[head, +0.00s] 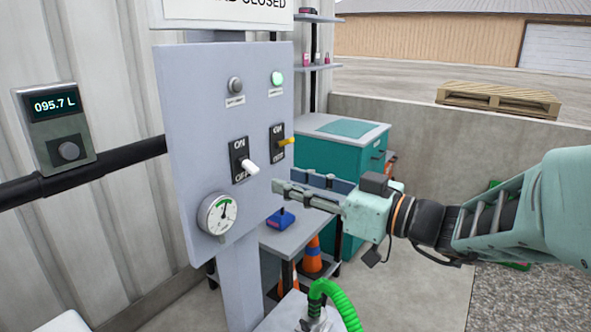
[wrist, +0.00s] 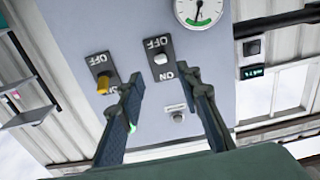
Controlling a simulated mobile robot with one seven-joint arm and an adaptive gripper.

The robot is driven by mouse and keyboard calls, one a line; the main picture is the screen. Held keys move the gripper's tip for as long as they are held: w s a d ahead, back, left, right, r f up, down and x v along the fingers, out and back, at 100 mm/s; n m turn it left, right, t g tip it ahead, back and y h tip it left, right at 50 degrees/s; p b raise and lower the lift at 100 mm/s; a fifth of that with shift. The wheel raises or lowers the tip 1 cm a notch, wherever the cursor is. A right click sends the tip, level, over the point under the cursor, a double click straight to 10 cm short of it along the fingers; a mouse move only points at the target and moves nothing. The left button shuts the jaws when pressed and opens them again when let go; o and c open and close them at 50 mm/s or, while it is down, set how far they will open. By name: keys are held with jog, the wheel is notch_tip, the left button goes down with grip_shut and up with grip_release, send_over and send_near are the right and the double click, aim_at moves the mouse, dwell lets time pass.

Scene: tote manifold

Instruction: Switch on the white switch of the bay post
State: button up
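The bay post's grey panel (head: 185,150) carries a white switch (head: 250,166) on a black plate marked ON at the top and OFF below. Its lever tilts down towards OFF. The wrist view is upside down and shows the white switch (wrist: 161,59) by its OFF mark, just beyond the fingertips. A yellow switch (head: 286,142) sits beside it; in the wrist view the yellow lever (wrist: 103,84) leans to its ON side. My gripper (head: 284,180) is open and empty, in front of the panel to the right of the white switch. Its fingers (wrist: 163,76) show spread apart.
The lamp (head: 235,85) above the white switch is unlit; the lamp (head: 277,78) above the yellow one glows green. A round gauge (head: 217,214) sits below. A black pipe (head: 80,172) runs left. A teal cabinet (head: 330,150) and a green hose (head: 340,300) stand near my gripper.

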aim_at(257, 172)
jog(key=x, duration=0.9)
jog(key=shift+a, duration=0.3)
grip_shut()
